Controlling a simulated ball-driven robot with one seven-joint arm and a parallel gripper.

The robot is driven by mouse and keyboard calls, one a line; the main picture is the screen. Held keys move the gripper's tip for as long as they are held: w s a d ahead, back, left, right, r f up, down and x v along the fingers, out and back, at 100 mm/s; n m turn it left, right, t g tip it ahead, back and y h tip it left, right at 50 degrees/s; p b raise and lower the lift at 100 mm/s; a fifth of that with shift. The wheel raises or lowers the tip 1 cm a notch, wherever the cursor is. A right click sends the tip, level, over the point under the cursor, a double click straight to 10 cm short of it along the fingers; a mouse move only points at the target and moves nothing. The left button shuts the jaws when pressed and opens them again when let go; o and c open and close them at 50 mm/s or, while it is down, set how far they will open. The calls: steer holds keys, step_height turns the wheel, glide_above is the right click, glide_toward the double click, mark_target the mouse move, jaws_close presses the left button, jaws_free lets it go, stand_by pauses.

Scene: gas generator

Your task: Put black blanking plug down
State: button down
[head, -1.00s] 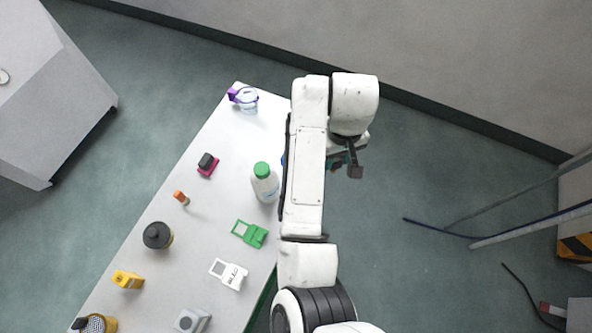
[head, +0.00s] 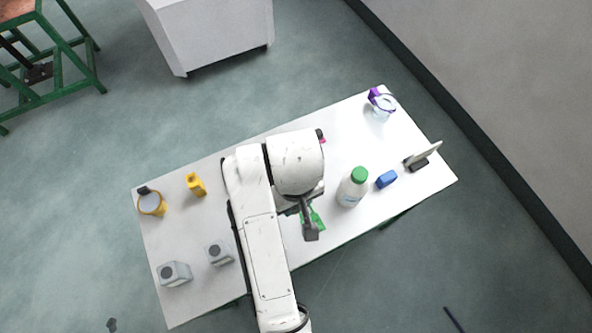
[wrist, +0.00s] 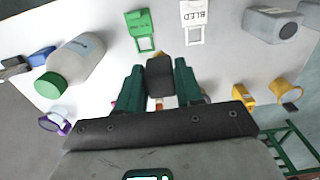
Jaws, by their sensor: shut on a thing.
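My gripper (wrist: 160,70) is shut on the black blanking plug (wrist: 160,84), a dark block held between two teal fingers in the wrist view. The plug is above the white table (head: 432,178), with tabletop showing beyond it. In the head view my arm reaches over the middle of the table and hides part of it. The exact gap between plug and table cannot be told.
Near the gripper are a green tag (wrist: 141,28) and a white tag (wrist: 193,20). A green-capped bottle (head: 352,188), a blue block (head: 386,179) and a purple-handled jug (head: 382,106) stand right. Yellow items (head: 195,184) and grey boxes (head: 174,273) stand left.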

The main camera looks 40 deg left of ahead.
steer(key=shift+w+a+f+b, duration=1.25)
steer(key=shift+w+f, duration=0.25)
steer(key=shift+f, duration=0.55)
steer(key=shift+w+a+f+b, duration=1.05)
steer(key=shift+w+a+f, duration=0.4)
steer(key=shift+f, duration=0.55)
steer(key=shift+w+a+f+b, duration=1.2)
steer(key=shift+w+f, duration=0.35)
steer(key=shift+f, duration=0.5)
steer(key=shift+f, duration=0.15)
steer(key=c, duration=0.7)
jaws_free()
steer(key=shift+c, duration=0.2)
